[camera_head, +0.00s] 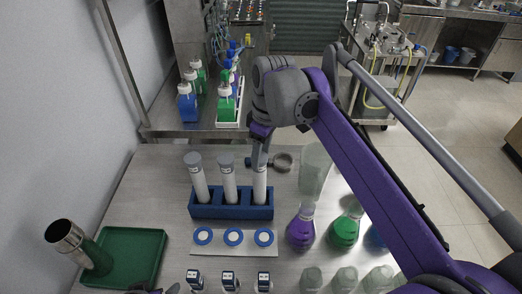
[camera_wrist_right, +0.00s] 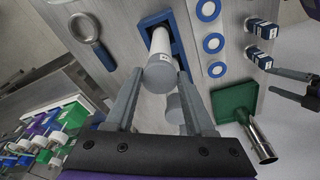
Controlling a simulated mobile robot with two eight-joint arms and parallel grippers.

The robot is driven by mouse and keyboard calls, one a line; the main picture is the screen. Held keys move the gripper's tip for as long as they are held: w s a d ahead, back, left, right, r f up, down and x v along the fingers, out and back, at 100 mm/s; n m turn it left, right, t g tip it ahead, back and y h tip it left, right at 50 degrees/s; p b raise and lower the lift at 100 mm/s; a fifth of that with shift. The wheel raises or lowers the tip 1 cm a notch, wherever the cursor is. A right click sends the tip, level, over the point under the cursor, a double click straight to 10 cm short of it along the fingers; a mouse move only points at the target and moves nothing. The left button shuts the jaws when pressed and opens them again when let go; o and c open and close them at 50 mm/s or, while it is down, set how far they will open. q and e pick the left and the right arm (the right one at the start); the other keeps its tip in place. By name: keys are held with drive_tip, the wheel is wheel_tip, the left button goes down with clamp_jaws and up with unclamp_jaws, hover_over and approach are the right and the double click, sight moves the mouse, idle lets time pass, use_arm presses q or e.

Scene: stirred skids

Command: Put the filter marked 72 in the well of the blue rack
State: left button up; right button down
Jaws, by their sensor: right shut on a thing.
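Three white tube-shaped filters with grey caps stand side by side at the blue rack (camera_head: 232,212): the left one (camera_head: 199,180), the middle one (camera_head: 229,182) and the right one (camera_head: 260,184). The marks on them are too small to read. My right gripper (camera_head: 260,155) comes down from above and is shut on the top of the right filter. That filter is upright, its lower end at the rack; I cannot tell how deep it sits. In the right wrist view its cap (camera_wrist_right: 160,77) lies between the fingers, near the middle filter's cap (camera_wrist_right: 177,108). My left gripper (camera_wrist_right: 290,86) is open and empty.
Blue-ringed discs (camera_head: 233,237) lie in front of the rack, with small labelled blue-and-white boxes nearer. Purple (camera_head: 301,231) and green flasks (camera_head: 344,231) stand to the right. A magnifier (camera_head: 283,161) lies behind. A green tray (camera_head: 143,251) with a metal cylinder is at left.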

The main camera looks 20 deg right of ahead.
drive_tip(key=shift+c, duration=0.9)
unclamp_jaws()
drive_tip(key=shift+r, duration=0.1)
wheel_tip(320, 180, up, 7)
drive_tip(key=p, duration=0.4)
drive_tip(key=shift+f, duration=0.2)
drive_tip(key=shift+r+p, duration=0.4)
drive_tip(key=shift+r, duration=0.25)
use_arm(q)
wheel_tip(320, 180, up, 6)
drive_tip(key=w, duration=0.2)
drive_tip(key=shift+w+r+t, duration=0.25)
drive_tip(key=shift+w+t, duration=0.05)
drive_tip(key=shift+w, duration=0.1)
use_arm(e)
drive_tip(key=shift+w+f, duration=0.1)
use_arm(q)
drive_tip(key=shift+s, duration=0.15)
use_arm(e)
drive_tip(key=shift+s, duration=0.2)
